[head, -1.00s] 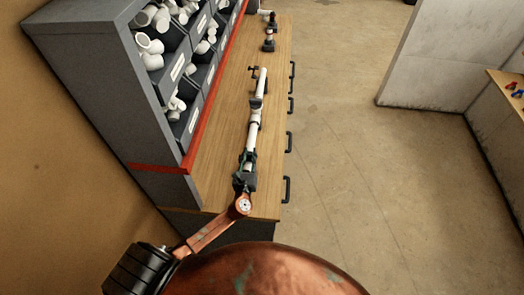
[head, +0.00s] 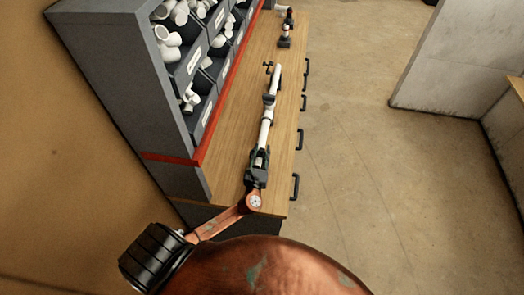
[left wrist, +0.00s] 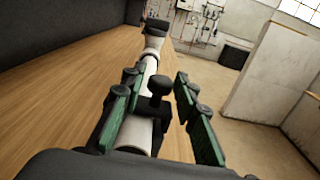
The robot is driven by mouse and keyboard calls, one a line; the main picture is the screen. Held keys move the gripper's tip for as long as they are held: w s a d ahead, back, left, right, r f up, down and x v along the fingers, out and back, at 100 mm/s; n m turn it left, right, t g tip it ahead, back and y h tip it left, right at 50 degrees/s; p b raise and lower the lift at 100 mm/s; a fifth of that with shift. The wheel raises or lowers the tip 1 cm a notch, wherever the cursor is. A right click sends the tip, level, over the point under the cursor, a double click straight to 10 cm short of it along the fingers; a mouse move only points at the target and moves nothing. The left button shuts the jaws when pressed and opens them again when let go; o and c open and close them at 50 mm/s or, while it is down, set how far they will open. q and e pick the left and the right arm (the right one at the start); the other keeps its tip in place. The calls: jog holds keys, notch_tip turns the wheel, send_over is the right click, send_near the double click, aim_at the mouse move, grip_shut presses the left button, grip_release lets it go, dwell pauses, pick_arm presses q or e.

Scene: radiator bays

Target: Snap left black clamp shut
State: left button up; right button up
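A white pipe (head: 265,132) lies lengthwise along the wooden bench, and it also shows in the left wrist view (left wrist: 133,132). A black clamp part with a round knob (left wrist: 160,86) stands up at the near stretch of pipe. My left gripper (head: 259,159) is over the near end of the pipe. In the left wrist view its green-padded fingers (left wrist: 157,78) are spread, one on each side of the pipe and knob, with a gap at the right finger. Another black clamp (head: 269,101) sits farther along the pipe. My right gripper is not in view.
A grey rack of bins (head: 187,62) with white fittings stands along the left of the bench (head: 236,130). Black drawer handles (head: 296,187) stick out on the right side. The floor to the right is clear.

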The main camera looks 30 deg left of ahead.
pick_arm(q)
jog(key=shift+o, duration=0.7)
jog(key=shift+s+d, duration=0.1)
jog(key=shift+s, duration=0.05)
jog(key=v, duration=1.1)
jog(key=shift+s, duration=0.35)
jog(key=shift+d, duration=0.1)
